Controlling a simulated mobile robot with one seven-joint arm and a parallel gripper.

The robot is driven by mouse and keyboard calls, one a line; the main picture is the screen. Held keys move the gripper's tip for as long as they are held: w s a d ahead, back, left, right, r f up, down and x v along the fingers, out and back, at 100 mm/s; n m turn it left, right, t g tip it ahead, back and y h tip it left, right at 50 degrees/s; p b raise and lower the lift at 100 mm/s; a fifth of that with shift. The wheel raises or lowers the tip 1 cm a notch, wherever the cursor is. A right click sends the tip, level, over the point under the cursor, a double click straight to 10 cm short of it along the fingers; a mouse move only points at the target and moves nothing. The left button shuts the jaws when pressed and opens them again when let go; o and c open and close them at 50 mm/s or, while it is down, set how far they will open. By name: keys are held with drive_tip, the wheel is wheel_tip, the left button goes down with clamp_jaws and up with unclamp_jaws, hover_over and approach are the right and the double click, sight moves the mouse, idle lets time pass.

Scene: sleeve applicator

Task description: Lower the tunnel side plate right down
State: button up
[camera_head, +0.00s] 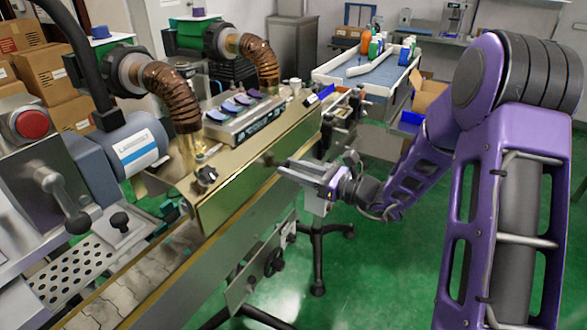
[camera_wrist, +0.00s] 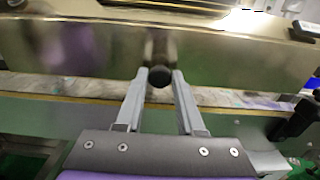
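The tunnel side plate (camera_head: 240,185) is a long brass-coloured panel along the near side of the machine. In the wrist view the plate (camera_wrist: 85,45) spans the upper picture, with a strip of pale conveyor (camera_wrist: 230,98) showing below its lower edge. A dark round knob (camera_wrist: 160,76) stands out from the plate there. My gripper (camera_head: 282,168) is in front of the plate, to the right of its middle. In the wrist view my gripper's fingers (camera_wrist: 160,78) are apart, one on each side of the knob. I see no clear contact with the knob.
Below the plate run the conveyor (camera_head: 130,275) and its side rail. Corrugated brown hoses (camera_head: 172,95) and a control panel (camera_head: 243,115) stand above the plate. A dark clamp (camera_wrist: 297,118) juts out at the right in the wrist view. Green floor (camera_head: 345,260) is open below my arm.

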clamp_jaws()
idle(1.0)
